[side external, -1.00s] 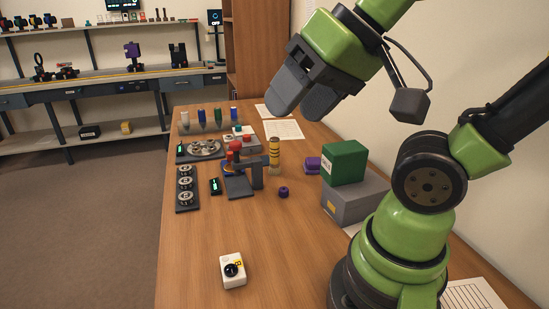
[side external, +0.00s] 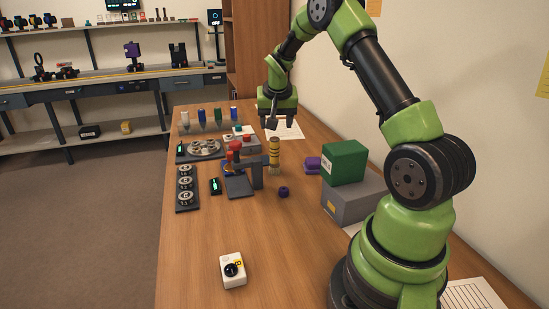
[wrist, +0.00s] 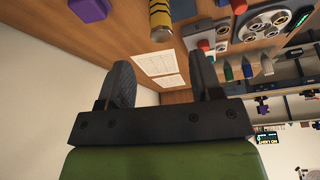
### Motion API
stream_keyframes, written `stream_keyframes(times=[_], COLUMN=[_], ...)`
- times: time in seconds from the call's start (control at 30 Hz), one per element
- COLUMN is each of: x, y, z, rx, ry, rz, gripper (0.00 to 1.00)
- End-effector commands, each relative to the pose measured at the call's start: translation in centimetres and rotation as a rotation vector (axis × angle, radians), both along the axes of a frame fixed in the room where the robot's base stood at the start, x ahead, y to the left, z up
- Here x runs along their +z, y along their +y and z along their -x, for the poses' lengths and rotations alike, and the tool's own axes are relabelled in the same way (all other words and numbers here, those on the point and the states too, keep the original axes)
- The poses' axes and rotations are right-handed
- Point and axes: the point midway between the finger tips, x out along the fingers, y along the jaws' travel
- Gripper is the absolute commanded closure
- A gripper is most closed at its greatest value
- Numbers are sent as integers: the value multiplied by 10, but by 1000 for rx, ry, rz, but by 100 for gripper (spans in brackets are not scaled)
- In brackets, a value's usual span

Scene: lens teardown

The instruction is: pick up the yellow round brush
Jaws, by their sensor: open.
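The yellow round brush (side external: 274,152), a yellow cylinder with dark bands, stands upright on the wooden table, right of a grey stand (side external: 257,172). Its banded body (wrist: 160,20) also shows at the top of the wrist view, cut off by the picture edge. My gripper (side external: 281,123) is open and empty, with its fingers pointing down near the brush's top and a little to its right in the side view. In the wrist view, my gripper's two fingers (wrist: 163,80) are spread apart and the brush lies beyond them, not between them.
A green box (side external: 344,163) on a grey box (side external: 352,202) stands to the right, beside a purple block (side external: 313,164). A purple ring (side external: 283,191) lies in front of the brush. A round tray (side external: 204,149) is at the left. The table's front middle is mostly clear.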

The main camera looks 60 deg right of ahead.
Motion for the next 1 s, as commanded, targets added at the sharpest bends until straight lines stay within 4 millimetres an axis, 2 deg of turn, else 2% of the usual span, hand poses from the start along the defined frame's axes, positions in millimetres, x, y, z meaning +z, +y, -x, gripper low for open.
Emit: stream_keyframes(times=[0.2, 0.47, 0.7, 0.83, 1.0], x=[-31, -52, -84, -92, -93], y=[-11, -19, -29, -32, -32], z=[-6, -11, -20, -22, -22], rx=[-3, -2, -3, -2, -2], ry=[5, 3, 3, 2, 2], rz=[-2, 0, -1, -1, 0], gripper=[41, 41, 41, 41, 41])
